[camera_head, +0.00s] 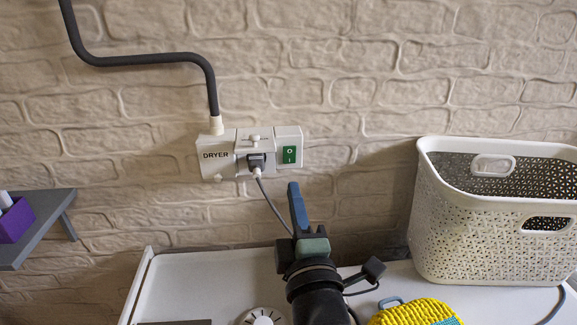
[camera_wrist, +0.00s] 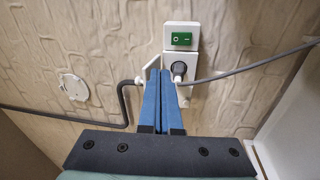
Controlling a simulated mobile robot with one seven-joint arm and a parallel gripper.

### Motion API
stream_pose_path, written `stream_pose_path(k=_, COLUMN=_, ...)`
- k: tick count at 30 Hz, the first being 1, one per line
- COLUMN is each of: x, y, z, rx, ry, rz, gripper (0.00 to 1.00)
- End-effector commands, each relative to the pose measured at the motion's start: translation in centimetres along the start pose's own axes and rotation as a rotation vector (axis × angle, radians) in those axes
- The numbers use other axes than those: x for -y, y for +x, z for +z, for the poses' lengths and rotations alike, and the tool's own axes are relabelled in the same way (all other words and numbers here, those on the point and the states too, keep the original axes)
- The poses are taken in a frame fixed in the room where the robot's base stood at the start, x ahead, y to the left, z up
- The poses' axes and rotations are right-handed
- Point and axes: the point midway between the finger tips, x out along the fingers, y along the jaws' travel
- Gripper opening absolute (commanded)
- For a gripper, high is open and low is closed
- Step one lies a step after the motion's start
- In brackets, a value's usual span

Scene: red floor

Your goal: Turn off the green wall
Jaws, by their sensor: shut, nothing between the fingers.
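The green wall switch (camera_head: 289,155) is a rocker with O and I marks, in a white plate at the right end of a row of wall fittings. In the wrist view the green switch (camera_wrist: 181,39) is near the top, with O on the left and a bar mark on the right. I cannot tell which side is pressed in. My gripper (camera_head: 293,188) is shut and empty, with its blue fingers below the switch in the head view. In the wrist view the fingertips (camera_wrist: 160,73) are below and left of the switch, apart from it in the picture.
A dark plug (camera_head: 257,162) with a grey cord sits beside the switch. The DRYER box (camera_head: 216,154) with a dark conduit is left of it. A white perforated basket (camera_head: 470,235) stands at right, near a yellow woven item (camera_head: 415,313). A grey shelf (camera_head: 42,228) juts at left.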

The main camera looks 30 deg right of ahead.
Motion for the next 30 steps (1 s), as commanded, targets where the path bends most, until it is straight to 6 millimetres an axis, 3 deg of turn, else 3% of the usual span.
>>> stream_pose_path(k=1, x=1.4, y=-0.2, z=1.0, rx=0.017, ry=-0.039, rz=-0.019, gripper=0.0)
stream_pose_path(k=5, x=2.7, y=-0.5, z=1.9, rx=0.034, ry=-0.095, rz=-0.04, gripper=0.0)
stream_pose_path(k=17, x=2.6, y=-0.1, z=1.9, rx=0.033, ry=-0.101, rz=-0.04, gripper=0.0)
stream_pose_path(k=23, x=2.5, y=2.1, z=1.9, rx=0.032, ry=-0.102, rz=-0.039, gripper=0.0)
stream_pose_path(k=30, x=2.7, y=6.3, z=2.0, rx=0.031, ry=-0.102, rz=-0.04, gripper=0.0)
